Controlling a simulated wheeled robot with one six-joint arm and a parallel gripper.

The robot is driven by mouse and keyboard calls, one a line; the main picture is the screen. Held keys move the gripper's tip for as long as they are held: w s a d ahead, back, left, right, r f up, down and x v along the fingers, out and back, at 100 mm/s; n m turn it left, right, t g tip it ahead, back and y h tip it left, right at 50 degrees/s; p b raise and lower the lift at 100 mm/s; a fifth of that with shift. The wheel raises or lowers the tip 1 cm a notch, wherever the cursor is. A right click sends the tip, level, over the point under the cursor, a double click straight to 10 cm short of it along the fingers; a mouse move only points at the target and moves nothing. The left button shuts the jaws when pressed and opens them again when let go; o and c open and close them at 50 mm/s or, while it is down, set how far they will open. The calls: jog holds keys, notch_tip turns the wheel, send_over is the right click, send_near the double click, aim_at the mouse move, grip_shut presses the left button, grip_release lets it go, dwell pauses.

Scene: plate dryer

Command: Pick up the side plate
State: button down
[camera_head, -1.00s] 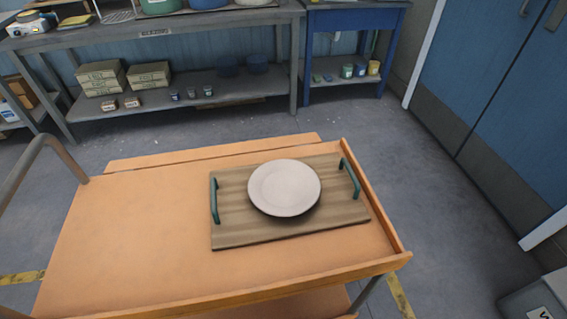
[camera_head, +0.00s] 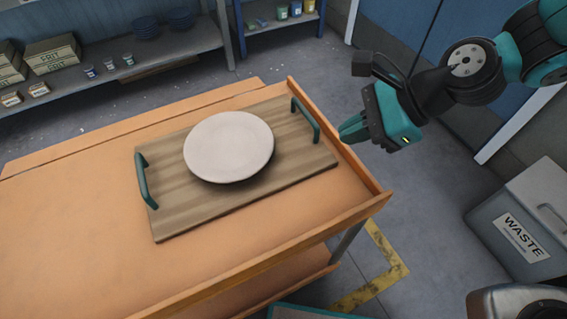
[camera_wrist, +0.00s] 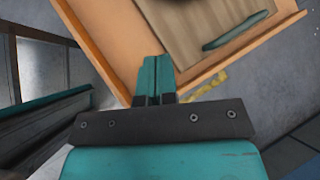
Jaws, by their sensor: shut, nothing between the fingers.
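The side plate (camera_head: 229,147) is pale, round and off-white. It lies on a wooden tray (camera_head: 170,211) with two dark green handles, on the orange cart top (camera_head: 70,225). My gripper (camera_head: 342,133) is right of the tray, near the cart's right edge, apart from the plate. In the wrist view my gripper's fingers (camera_wrist: 154,75) are together with nothing between them. That view shows a corner of the tray (camera_wrist: 190,35) and one green handle; of the plate, at most a dark edge shows at the top.
The cart has a raised rim (camera_head: 340,150) along its right side. A grey waste bin (camera_head: 525,225) stands at the right. A shelf (camera_head: 120,80) with boxes, small jars and blue bowls is behind. The left part of the cart top is clear.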

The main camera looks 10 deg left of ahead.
jog(key=a+f+m, duration=0.1)
jog(key=a+f, duration=0.1)
jog(key=f, duration=0.1)
jog(key=a+f+m+b, duration=0.1)
jog(key=a+f, duration=0.2)
jog(key=f, duration=0.1)
jog(key=a+f+m, duration=0.1)
jog(key=a+f, duration=0.1)
jog(key=f, duration=0.1)
jog(key=shift+w+a+f, duration=0.15)
jog(key=shift+w+a, duration=0.2)
jog(key=shift+a, duration=0.05)
jog(key=shift+a+r, duration=0.2)
jog(key=shift+a, duration=1.75)
